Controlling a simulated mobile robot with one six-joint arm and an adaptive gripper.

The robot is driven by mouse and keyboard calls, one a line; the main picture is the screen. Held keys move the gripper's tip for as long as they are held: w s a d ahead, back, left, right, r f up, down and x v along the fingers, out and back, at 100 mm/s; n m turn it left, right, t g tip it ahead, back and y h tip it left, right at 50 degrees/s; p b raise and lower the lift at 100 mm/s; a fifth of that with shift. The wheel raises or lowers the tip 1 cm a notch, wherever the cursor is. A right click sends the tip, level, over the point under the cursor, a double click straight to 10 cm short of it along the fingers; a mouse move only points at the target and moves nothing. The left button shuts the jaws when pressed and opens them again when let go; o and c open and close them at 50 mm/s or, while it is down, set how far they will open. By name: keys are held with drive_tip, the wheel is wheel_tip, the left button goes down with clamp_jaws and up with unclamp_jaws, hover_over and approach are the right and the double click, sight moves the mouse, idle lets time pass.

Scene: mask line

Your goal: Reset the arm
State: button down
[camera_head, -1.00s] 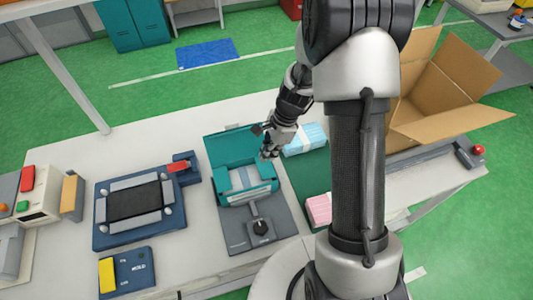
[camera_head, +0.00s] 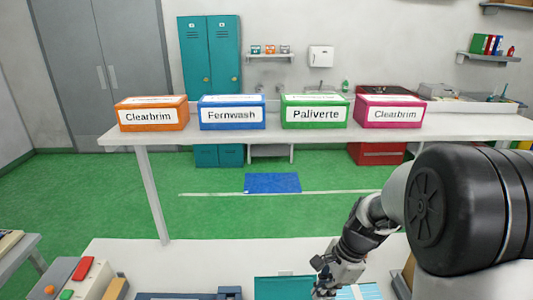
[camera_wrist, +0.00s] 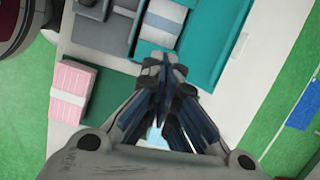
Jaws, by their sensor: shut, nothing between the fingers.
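My gripper (camera_head: 322,291) is low in the head view, over the workbench beside the teal machine (camera_head: 280,288). In the wrist view my gripper (camera_wrist: 160,68) has its fingers together with nothing between them. The teal machine (camera_wrist: 208,65) lies below and beyond the fingertips there. My upper arm fills the right of the head view.
A pink pack (camera_wrist: 70,90) lies on a dark green mat left of the fingers. A light blue pack (camera_head: 360,291) is beside my gripper. Orange (camera_head: 152,114), blue (camera_head: 232,112), green (camera_head: 314,111) and magenta (camera_head: 390,111) labelled boxes stand on a raised shelf.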

drive_tip(key=s+a+r+n+t+h+b, duration=0.1)
drive_tip(key=s+a+r+n+t+b, duration=0.1)
drive_tip(key=s+r+n, duration=0.7)
drive_tip(key=s+r+n+t+h+b, duration=0.2)
drive_tip(key=s+r+n, duration=0.2)
drive_tip(key=s+n, duration=0.3)
drive_tip(key=s, duration=0.5)
drive_tip(key=shift+d+n, duration=0.25)
drive_tip(key=shift+n, duration=0.05)
drive_tip(key=c, duration=2.3)
unclamp_jaws()
drive_tip(key=shift+w, duration=0.1)
